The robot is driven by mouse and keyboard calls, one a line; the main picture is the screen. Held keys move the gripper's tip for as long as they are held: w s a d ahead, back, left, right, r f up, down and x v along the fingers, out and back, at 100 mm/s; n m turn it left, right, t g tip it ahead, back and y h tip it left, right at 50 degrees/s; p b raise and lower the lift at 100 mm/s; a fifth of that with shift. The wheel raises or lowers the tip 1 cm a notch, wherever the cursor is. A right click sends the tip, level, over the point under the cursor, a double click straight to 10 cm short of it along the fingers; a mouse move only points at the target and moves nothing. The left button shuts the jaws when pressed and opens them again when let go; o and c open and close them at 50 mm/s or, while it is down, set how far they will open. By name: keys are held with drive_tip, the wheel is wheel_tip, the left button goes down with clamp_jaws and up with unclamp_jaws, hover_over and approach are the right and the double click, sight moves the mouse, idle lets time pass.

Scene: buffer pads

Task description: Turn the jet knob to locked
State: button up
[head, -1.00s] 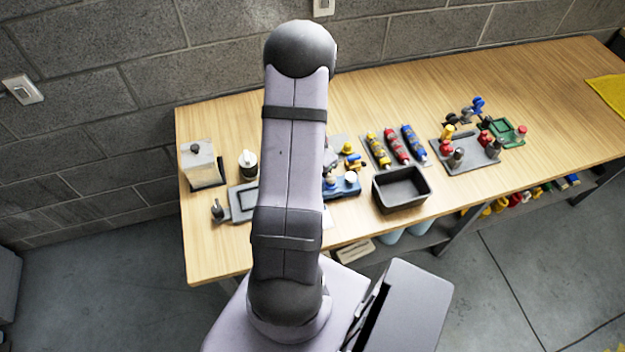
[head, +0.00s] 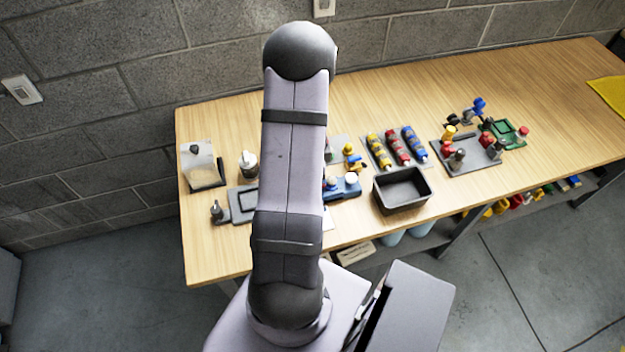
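A grey board (head: 478,166) at the right of the bench carries several upright knobs or caps. Two of them are dark, one near the front (head: 457,159) and one at the right (head: 495,150); I cannot tell whether either is the jet knob, or read any locked mark. A small dark-topped piece (head: 216,210) also stands at the bench's left front. My gripper is not visible; my arm stands upright in the middle of the view and hides the bench behind it.
A black open bin (head: 403,205) stands at the front. Yellow, red and blue tubes (head: 397,148) lie behind it. A clear container (head: 203,172) and a white bottle (head: 249,165) are at the left.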

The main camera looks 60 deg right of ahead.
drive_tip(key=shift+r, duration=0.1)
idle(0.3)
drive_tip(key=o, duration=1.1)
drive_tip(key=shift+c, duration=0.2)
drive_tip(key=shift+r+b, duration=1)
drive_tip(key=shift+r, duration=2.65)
